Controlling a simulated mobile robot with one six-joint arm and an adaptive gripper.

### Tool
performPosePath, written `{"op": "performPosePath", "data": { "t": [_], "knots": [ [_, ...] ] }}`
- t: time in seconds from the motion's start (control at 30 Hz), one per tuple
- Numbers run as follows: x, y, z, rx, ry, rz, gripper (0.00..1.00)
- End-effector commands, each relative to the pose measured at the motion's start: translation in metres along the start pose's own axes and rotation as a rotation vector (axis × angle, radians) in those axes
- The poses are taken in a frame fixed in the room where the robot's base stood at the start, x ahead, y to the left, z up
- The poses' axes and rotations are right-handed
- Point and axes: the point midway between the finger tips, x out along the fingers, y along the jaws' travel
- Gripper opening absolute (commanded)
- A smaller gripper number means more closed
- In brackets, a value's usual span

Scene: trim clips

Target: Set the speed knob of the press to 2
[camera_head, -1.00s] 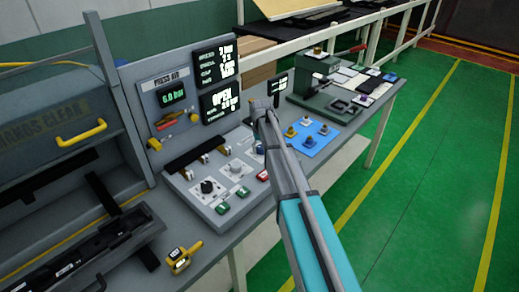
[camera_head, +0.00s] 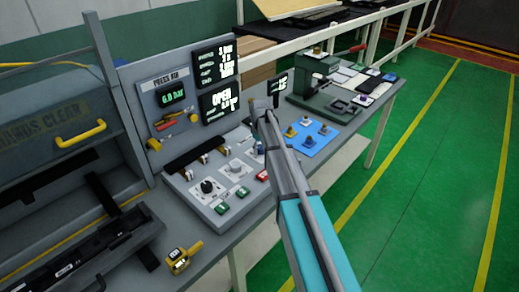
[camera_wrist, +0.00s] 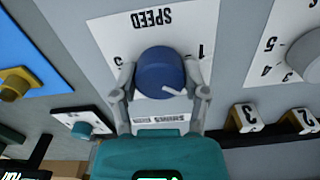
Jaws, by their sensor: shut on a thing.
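The blue speed knob (camera_wrist: 158,72) sits on a white plate (camera_wrist: 112,28) marked SPEED, which appears upside down in the wrist view. A pale mark runs from the knob's lower edge toward the right finger. My gripper (camera_wrist: 160,88) is shut on the knob, one grey finger on each side. In the head view, my gripper (camera_head: 259,118) is over the right part of the press control panel (camera_head: 207,208) and mostly hides the knob.
A black knob (camera_head: 207,187), green buttons (camera_head: 222,208) and a red button (camera_head: 262,175) share the panel. A blue mat (camera_head: 310,140) with small knobs lies to the right.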

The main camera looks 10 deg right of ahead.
Motion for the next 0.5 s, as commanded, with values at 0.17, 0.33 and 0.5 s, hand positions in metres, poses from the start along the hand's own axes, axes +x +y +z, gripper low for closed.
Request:
{"op": "performPosePath", "data": {
  "t": [0.17,0.33,0.5],
  "knots": [
    [-0.0004,-0.0002,-0.0025,0.000,0.005,0.000,0.70],
    [-0.0002,-0.0004,-0.0017,0.000,0.003,-0.001,0.93],
    [-0.0001,-0.0005,-0.0012,0.000,0.002,-0.001,0.93]
  ]
}}
